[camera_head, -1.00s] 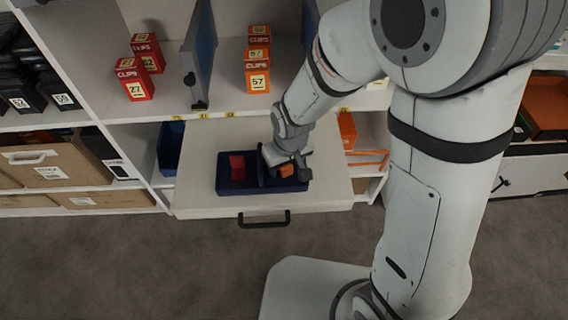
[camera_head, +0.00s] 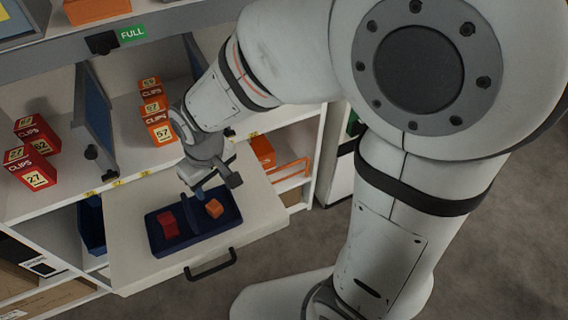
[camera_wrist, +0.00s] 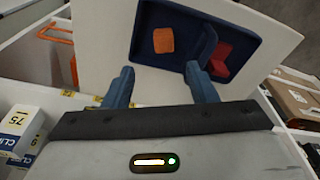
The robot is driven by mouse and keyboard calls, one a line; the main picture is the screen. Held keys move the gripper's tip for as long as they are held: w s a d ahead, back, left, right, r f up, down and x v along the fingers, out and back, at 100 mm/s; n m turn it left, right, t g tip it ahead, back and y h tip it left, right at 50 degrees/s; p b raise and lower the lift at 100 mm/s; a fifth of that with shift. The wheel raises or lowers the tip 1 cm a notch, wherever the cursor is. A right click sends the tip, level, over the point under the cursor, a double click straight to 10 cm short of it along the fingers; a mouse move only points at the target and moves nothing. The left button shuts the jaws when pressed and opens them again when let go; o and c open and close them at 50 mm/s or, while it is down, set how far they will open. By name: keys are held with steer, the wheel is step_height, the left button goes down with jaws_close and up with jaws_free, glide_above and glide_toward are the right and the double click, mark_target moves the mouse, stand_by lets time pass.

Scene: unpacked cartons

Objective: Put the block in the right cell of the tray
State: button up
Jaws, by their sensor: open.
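The dark blue tray (camera_head: 192,242) lies on a pulled-out white shelf board and has two cells split by a divider. An orange block (camera_head: 214,208) sits in its right cell, and a red block (camera_head: 168,223) sits in its left cell. My gripper (camera_head: 199,190) is above the tray's back edge, open and apart from both blocks. In the wrist view the open fingers (camera_wrist: 162,86) have nothing between them. There the orange block (camera_wrist: 163,40) lies flat inside its cell, and the red block (camera_wrist: 220,58) is partly hidden by the divider.
The pull-out board (camera_head: 133,262) has a dark handle (camera_head: 210,265) in front. Red clips cartons (camera_head: 36,135) and orange cartons (camera_head: 158,122) stand on the shelf above, with a blue divider panel (camera_head: 92,110) between them.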

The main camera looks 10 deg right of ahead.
steer(key=s+d+r+m, duration=0.2)
steer(key=d, duration=0.5)
steer(key=s+d+r+m, duration=0.1)
steer(key=d+r+m, duration=0.1)
steer(key=d, duration=0.5)
steer(key=s+d+r+m+h, duration=0.1)
steer(key=s+d+r+m, duration=0.1)
steer(key=d, duration=0.5)
steer(key=shift+s+r+m+t, duration=0.3)
steer(key=shift+r+m, duration=0.2)
steer(key=shift+r, duration=0.1)
